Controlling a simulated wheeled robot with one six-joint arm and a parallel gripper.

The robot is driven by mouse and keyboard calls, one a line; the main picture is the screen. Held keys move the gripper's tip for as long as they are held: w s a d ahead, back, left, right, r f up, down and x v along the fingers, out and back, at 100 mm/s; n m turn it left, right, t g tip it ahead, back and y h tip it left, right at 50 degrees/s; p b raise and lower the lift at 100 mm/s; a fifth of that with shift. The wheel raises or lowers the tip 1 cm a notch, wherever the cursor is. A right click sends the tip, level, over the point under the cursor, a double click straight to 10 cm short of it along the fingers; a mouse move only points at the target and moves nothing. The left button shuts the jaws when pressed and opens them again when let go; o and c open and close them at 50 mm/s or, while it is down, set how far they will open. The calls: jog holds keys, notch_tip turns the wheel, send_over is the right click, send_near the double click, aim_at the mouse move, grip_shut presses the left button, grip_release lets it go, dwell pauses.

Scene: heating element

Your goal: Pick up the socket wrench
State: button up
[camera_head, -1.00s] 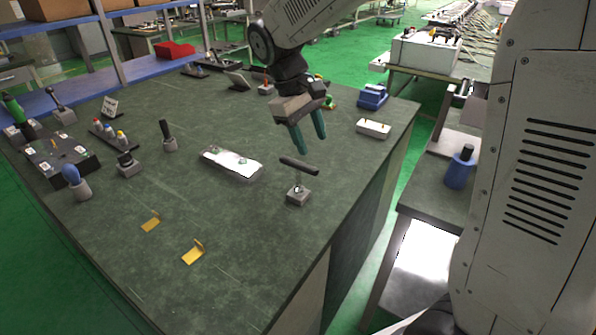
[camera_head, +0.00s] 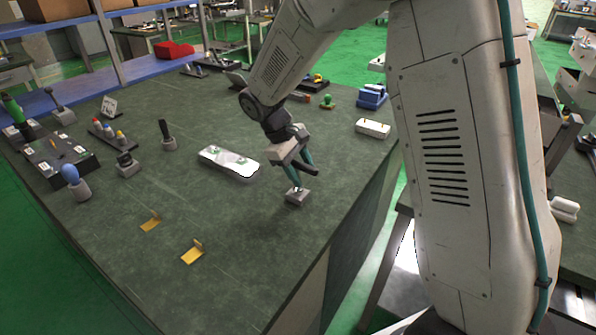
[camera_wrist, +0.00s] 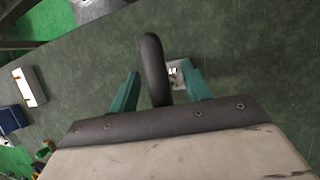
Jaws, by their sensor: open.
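The socket wrench (camera_head: 306,169) has a dark handle lying level above a small grey stand (camera_head: 297,197) near the table's right side. In the wrist view the rounded dark handle (camera_wrist: 153,62) runs between the fingers, and the stand (camera_wrist: 177,70) shows partly behind it. My gripper (camera_head: 299,174) is over the wrench, with its green fingers pointing down. It is open, with one finger on each side of the handle in the wrist view (camera_wrist: 160,72). I cannot tell whether either finger touches the handle. The lower part of the wrench is partly hidden.
A white plate (camera_head: 229,163) lies left of the stand. Two yellow brackets (camera_head: 192,252) lie toward the front. A white block (camera_head: 373,128) and a blue block (camera_head: 371,96) are at the right edge. Upright tools stand at the left. The front of the table is mostly clear.

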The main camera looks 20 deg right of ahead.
jog(key=shift+d+f, duration=0.1)
jog(key=shift+f, duration=0.1)
grip_shut()
jog(key=shift+r, duration=0.15)
